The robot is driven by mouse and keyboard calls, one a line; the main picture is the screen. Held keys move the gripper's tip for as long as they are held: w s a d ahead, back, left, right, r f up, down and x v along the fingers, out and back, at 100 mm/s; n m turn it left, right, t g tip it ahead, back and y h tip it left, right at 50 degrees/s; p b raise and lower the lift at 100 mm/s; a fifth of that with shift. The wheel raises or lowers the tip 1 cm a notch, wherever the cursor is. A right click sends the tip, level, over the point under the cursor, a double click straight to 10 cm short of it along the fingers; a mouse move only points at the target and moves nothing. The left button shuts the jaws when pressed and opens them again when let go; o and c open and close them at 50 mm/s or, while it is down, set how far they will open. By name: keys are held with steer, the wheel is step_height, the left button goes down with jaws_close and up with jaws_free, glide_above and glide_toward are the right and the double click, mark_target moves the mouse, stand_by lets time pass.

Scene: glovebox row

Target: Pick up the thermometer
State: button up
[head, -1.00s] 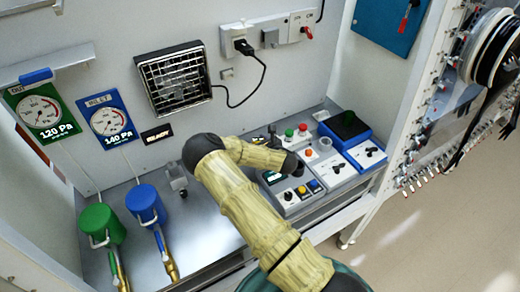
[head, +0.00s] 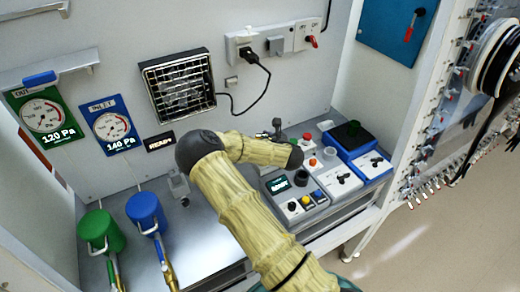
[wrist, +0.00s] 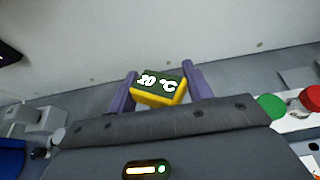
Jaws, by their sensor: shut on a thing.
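The thermometer is a small box with a dark green face reading "20 °C" and yellow sides; it shows in the wrist view (wrist: 160,87). My gripper (wrist: 160,82) has purple fingers, one on each side of the thermometer, and is shut on it. The thermometer looks slightly tilted in the wrist view. A pale wall stands beyond it. In the head view my own arm crosses the bench, and I cannot make out the thermometer or the fingers clearly there.
A button panel (head: 318,197) and a blue-topped unit (head: 350,137) stand right of my arm. A green canister (head: 100,231) and a blue canister (head: 146,213) stand left. A vent (head: 178,87) and a power cord (head: 262,92) are on the back wall.

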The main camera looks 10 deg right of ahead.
steer(key=shift+r, duration=1.8)
